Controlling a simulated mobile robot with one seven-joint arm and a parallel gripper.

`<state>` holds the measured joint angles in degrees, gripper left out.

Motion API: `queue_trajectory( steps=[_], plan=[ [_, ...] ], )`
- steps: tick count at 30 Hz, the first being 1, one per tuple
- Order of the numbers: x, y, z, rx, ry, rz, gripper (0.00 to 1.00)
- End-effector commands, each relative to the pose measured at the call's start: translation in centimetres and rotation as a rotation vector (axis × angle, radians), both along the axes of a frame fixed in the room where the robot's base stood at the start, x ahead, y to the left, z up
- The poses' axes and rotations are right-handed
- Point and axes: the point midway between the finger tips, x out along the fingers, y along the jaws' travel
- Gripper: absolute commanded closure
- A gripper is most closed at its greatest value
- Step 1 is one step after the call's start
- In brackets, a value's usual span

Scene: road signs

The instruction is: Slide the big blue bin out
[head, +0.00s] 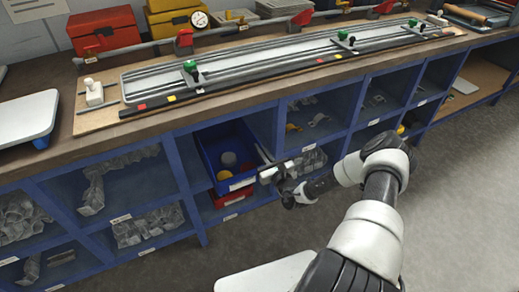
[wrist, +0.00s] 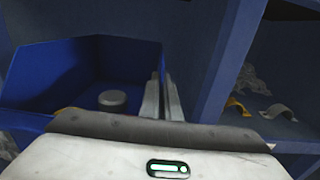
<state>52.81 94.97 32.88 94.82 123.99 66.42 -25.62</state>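The big blue bin (head: 240,184) sits in an upper cubby of the blue shelf, below the bench top. Its front stands out a little from the cubby. A grey round part and yellow parts lie in it. The bin also shows at the left of the wrist view (wrist: 90,60). My gripper (head: 262,152) is at the bin's right side. In the wrist view its two fingers (wrist: 162,82) stand close together, one on each side of the bin's right wall, and look shut on it. The exact contact is hard to see.
The blue shelf (head: 200,238) has dividers on both sides, with a post (wrist: 228,60) close right of my fingers. Neighbouring cubbies hold clear bags and loose parts. The grey floor (head: 465,200) in front is clear.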

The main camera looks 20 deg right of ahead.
Motion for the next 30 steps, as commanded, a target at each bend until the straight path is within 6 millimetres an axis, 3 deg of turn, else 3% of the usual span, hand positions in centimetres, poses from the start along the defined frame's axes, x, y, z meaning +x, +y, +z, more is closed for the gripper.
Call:
queue_trajectory(
  steps=[14,15,18,30],
  plan=[
    [-0.14,-0.07,-0.16,0.000,0.004,0.007,1.00],
    [-0.13,-0.08,-0.15,0.000,0.004,0.007,0.90],
    [-0.12,-0.07,-0.11,0.000,0.003,0.007,0.75],
    [-0.88,-0.25,0.08,0.000,0.001,0.006,0.75]
  ],
)
